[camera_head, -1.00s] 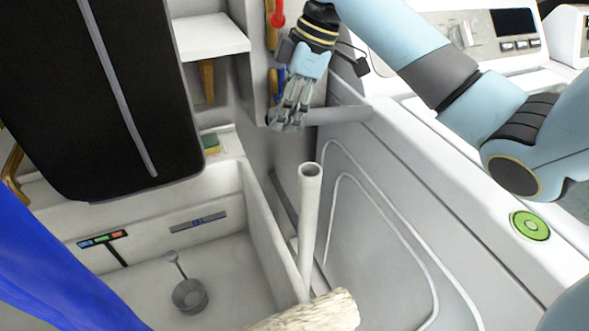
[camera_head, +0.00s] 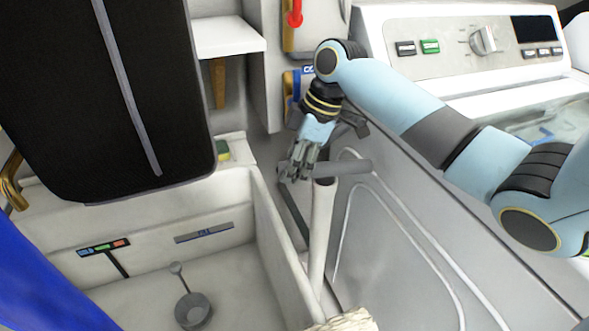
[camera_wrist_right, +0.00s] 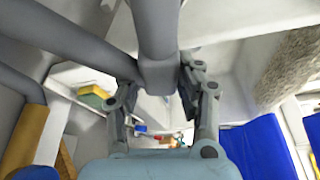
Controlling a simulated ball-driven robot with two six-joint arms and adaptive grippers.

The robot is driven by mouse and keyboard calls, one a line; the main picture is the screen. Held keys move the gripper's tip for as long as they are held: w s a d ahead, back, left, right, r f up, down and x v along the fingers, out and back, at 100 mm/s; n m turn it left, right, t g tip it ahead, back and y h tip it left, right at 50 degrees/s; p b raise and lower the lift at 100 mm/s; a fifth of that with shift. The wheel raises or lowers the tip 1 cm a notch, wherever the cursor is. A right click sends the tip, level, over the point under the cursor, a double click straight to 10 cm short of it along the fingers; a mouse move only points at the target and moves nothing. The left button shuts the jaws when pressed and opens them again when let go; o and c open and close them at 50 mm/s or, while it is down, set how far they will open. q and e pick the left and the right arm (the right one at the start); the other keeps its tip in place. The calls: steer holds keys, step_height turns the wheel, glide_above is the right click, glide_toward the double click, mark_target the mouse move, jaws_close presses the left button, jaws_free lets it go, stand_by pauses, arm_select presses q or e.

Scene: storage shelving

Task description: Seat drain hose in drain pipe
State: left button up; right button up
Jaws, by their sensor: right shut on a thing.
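The drain pipe (camera_head: 321,232) is a pale upright tube between the sink and the washing machine's side. The drain hose (camera_head: 350,167) is a grey tube lying across the top of the pipe in the head view. My right gripper (camera_head: 297,173) is shut on the hose near its left end, just left of the pipe's top. In the right wrist view the grey piece (camera_wrist_right: 158,76) sits between the fingers. My left gripper is not in view.
The sink (camera_head: 270,225) with a grey strainer (camera_head: 194,309) is at the lower left. The washing machine (camera_head: 400,255) stands to the right. A dark tall panel (camera_head: 100,90) and blue cloth (camera_head: 45,285) fill the left side. A sponge (camera_head: 222,150) lies on the sink's back ledge.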

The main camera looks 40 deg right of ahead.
mark_target(315, 164)
steer(key=shift+f, duration=0.6)
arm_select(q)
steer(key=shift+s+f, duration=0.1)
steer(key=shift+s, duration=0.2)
arm_select(e)
steer(key=o, duration=1.2)
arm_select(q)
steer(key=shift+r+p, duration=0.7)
arm_select(e)
steer(key=v, duration=1.2)
